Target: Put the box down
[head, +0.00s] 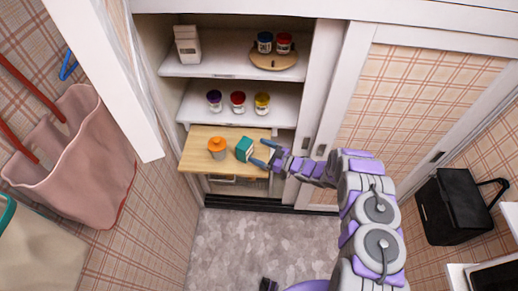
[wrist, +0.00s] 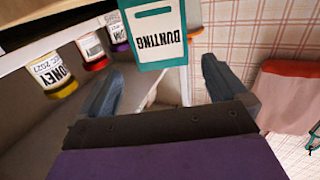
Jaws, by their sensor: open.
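The teal box (head: 243,149) is at the right part of the pull-out wooden board (head: 196,152) in the cupboard. It looks slightly turned and seems to rest on the board. In the wrist view the box (wrist: 150,52) has a white label with dark upside-down lettering and lies just beyond the fingertips. My gripper (head: 263,153) is right beside the box, on its right. In the wrist view the gripper (wrist: 164,78) has its two fingers wide apart, with nothing between them.
An orange-lidded jar (head: 217,147) stands left of the box on the board. Several paint-like pots (head: 238,101) stand on the shelf above. A carton (head: 187,45) and a round wooden board (head: 272,62) with two pots are on the top shelf. A sliding door (head: 420,100) is at right.

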